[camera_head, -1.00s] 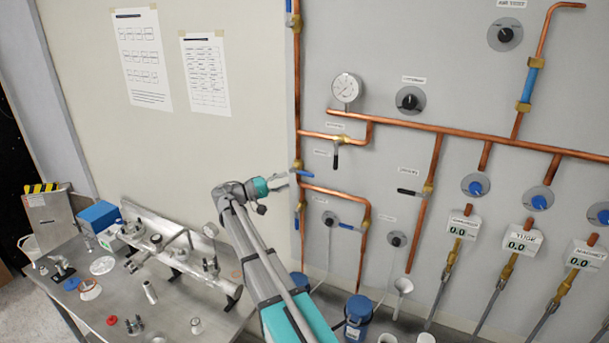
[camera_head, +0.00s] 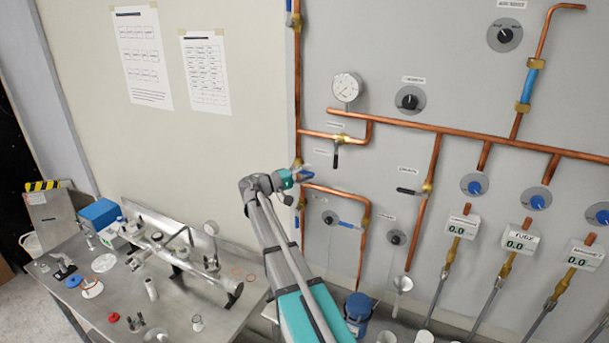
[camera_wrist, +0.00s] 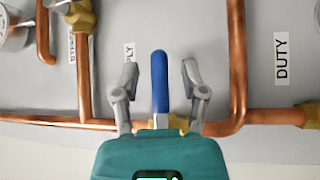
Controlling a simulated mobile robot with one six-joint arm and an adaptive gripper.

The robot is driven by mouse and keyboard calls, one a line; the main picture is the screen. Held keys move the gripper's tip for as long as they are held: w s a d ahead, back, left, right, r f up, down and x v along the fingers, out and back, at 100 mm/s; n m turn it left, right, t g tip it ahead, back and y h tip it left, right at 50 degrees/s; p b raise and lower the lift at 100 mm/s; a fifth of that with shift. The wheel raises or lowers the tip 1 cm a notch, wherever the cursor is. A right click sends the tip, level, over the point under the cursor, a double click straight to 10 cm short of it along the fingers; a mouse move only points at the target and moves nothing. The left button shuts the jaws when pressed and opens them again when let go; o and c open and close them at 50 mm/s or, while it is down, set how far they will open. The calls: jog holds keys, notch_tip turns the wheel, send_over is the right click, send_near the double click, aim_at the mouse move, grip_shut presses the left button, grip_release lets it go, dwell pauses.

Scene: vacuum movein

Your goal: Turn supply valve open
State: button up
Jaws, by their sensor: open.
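The supply valve's blue lever (camera_wrist: 160,80) stands upright in the wrist view, crosswise to the copper pipe (camera_wrist: 62,121) that runs across the picture. Its brass body (camera_wrist: 170,123) is partly hidden by my wrist. A label ending in "PLY" (camera_wrist: 129,52) is partly covered by the left finger. My gripper (camera_wrist: 159,76) is open, with one finger on each side of the lever and a visible gap on both sides. In the head view my gripper (camera_head: 302,175) is at the vertical copper pipe on the panel's left edge and hides most of the lever.
A "DUTY" label (camera_wrist: 281,58) and a bent pipe (camera_wrist: 237,60) lie right of the fingers. In the head view, a black-handled valve (camera_head: 410,191) and a pressure gauge (camera_head: 347,87) are to the right. A cluttered metal table (camera_head: 100,308) stands at lower left.

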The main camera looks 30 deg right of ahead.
grip_shut()
